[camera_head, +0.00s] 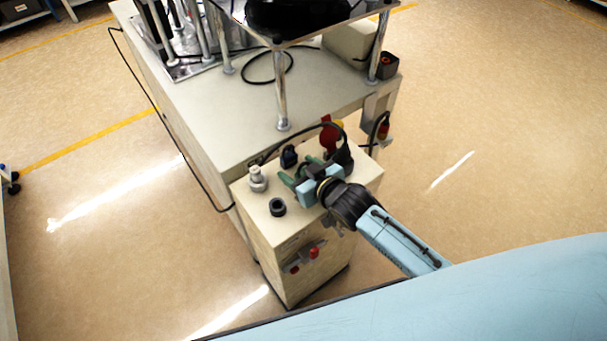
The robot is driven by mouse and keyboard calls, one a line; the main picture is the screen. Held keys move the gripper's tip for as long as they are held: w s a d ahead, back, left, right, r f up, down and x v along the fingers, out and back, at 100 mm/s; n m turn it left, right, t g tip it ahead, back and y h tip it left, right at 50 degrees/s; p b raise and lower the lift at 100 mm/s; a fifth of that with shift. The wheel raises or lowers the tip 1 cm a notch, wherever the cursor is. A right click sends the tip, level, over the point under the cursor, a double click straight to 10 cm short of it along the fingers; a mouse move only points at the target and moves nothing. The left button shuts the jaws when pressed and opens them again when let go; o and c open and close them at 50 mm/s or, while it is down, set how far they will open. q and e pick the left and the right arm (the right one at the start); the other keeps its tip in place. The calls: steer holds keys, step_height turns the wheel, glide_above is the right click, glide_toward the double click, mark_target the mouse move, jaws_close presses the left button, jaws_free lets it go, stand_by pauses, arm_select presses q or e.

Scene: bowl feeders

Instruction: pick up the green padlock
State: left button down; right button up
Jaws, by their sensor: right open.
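My right gripper (296,171) reaches in from the lower right over the top of the cream cabinet (243,196). Its two greenish fingers are spread apart and point to the upper left. I cannot make out a green padlock for certain; the fingers and the gripper body hide part of the cabinet top. A dark object (289,155) stands just beyond the fingertips, and I see a gap between the fingers. My left gripper is not in view.
A grey-white connector (258,180) and a black ring-like piece (278,207) stand left of the gripper. A red item (331,134) and black cable are behind it. The feeder table (225,120) with metal posts rises behind.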

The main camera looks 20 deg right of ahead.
steer(key=c, duration=1.2)
